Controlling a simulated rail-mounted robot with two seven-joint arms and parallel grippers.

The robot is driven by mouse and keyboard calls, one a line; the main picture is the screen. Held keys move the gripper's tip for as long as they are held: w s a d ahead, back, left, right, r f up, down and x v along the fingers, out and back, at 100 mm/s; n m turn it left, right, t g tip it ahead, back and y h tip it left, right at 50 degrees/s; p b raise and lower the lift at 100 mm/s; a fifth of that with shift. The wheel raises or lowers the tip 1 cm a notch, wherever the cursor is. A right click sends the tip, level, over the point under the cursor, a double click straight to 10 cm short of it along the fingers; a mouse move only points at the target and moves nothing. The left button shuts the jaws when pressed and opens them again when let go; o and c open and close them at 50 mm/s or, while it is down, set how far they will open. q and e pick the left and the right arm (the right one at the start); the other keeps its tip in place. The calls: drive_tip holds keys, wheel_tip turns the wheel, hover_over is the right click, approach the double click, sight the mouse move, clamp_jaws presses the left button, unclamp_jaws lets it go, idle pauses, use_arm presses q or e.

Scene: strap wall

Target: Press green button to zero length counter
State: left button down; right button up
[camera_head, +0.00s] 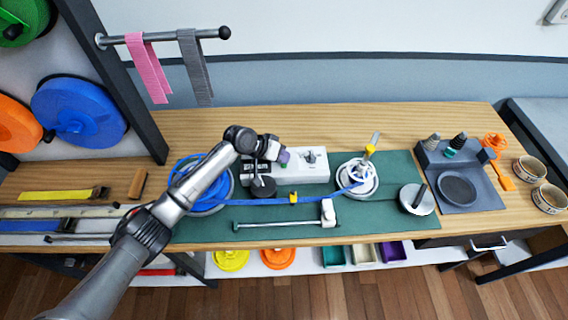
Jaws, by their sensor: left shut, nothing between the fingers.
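A white box-shaped unit (310,176), which looks like the length counter, stands on the green mat (390,235) in the middle of the bench. My left gripper (281,156) is shut and empty, over the left part of this unit. A small purple and greenish patch shows at its fingertips. I cannot tell the green button apart there; the gripper may hide it. Whether the fingertips touch the unit is unclear. A blue strap (325,201) runs from the coil (208,208) at left past the unit to a white winder (358,190). My right gripper is not in view.
A round metal disc with a dark handle (423,207) stands right of the winder. A dark tray (482,203) with cones is farther right, beside two tape rolls (550,197). Pink (147,68) and grey straps hang from a rod. The back of the bench is clear.

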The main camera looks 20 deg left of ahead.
use_arm(q)
drive_tip(key=shift+f, duration=0.55)
idle(0.9)
drive_tip(key=shift+r, duration=0.1)
drive_tip(key=shift+r+p, duration=0.85)
drive_tip(key=shift+r, duration=0.05)
wheel_tip(320, 180, up, 5)
drive_tip(key=p, duration=0.4)
drive_tip(key=shift+p, duration=0.4)
drive_tip(key=shift+s+f, duration=0.1)
idle(0.4)
